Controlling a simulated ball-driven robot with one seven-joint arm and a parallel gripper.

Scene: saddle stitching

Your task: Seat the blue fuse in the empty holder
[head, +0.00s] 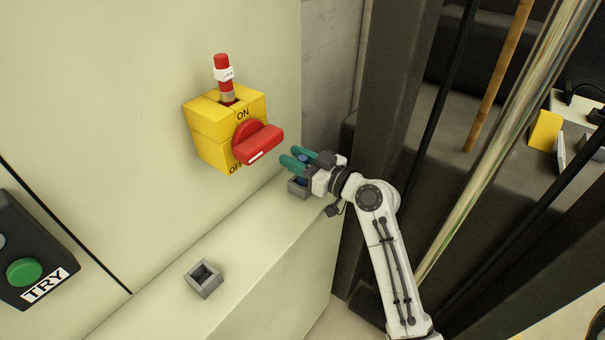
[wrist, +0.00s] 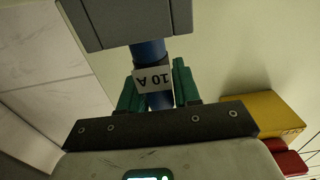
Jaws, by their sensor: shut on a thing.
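The blue fuse (wrist: 148,50) has a white label reading 10 A, upside down in the wrist view. My gripper (head: 290,156) is shut on it, with the green fingers on either side of the label. In the head view the fuse (head: 302,158) shows only in part between the fingers. Its far end meets a grey holder (wrist: 130,20), which is the right-hand holder (head: 298,188) on the ledge. I cannot tell how deep the end sits in it. The other grey holder (head: 203,279) stands empty, its square opening facing up, nearer the front left of the ledge.
A yellow switch box (head: 205,138) with a red handle (head: 259,145) juts from the wall, left of my gripper. A red cylinder with a white tag (head: 224,73) stands on it. The pale ledge (head: 255,250) is clear between the holders. Dark posts stand right.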

